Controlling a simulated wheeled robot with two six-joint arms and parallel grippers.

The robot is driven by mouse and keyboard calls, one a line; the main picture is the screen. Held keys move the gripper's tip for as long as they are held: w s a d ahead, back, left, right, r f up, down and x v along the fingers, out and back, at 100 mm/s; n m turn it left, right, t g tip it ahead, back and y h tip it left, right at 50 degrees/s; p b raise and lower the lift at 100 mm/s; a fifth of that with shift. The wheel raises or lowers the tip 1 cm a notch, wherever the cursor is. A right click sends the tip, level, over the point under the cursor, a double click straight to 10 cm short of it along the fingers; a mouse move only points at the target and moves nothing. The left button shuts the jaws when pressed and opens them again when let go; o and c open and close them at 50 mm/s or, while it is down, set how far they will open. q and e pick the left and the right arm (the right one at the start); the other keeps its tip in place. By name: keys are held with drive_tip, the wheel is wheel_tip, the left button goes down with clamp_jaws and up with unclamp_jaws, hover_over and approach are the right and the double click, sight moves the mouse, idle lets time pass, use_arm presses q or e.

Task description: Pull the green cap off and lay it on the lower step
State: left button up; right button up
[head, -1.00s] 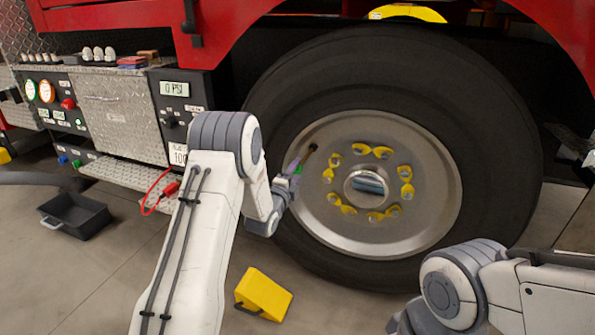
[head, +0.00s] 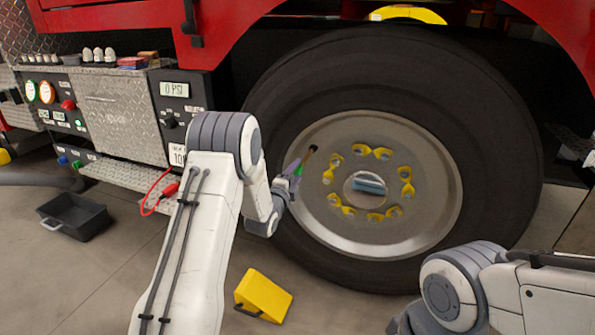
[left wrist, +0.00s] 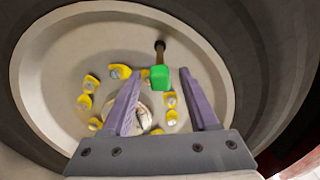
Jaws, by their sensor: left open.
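The green cap (left wrist: 159,77) sits on a dark stem that stands out from the wheel rim in the left wrist view. In the head view the left gripper (head: 293,168) is in front of the rim's left side. The lower step (head: 125,173) is a diamond-plate ledge under the pump panel. My right gripper is not seen.
The big tire (head: 400,75) and rim with yellow nut pointers (head: 383,153) fill the right. A red clamp on a cable (head: 170,190) hangs near the step. A black tray (head: 75,216) and a yellow wheel chock (head: 263,294) are on the floor. The step's top looks clear.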

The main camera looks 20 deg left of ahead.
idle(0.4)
use_arm(q)
clamp_jaws()
idle(1.4)
drive_tip(key=shift+s, duration=0.1)
drive_tip(key=shift+s+a+b, duration=0.15)
drive_tip(key=shift+s+b, duration=0.65)
drive_tip(key=shift+s, duration=2.05)
drive_tip(key=shift+s, duration=0.1)
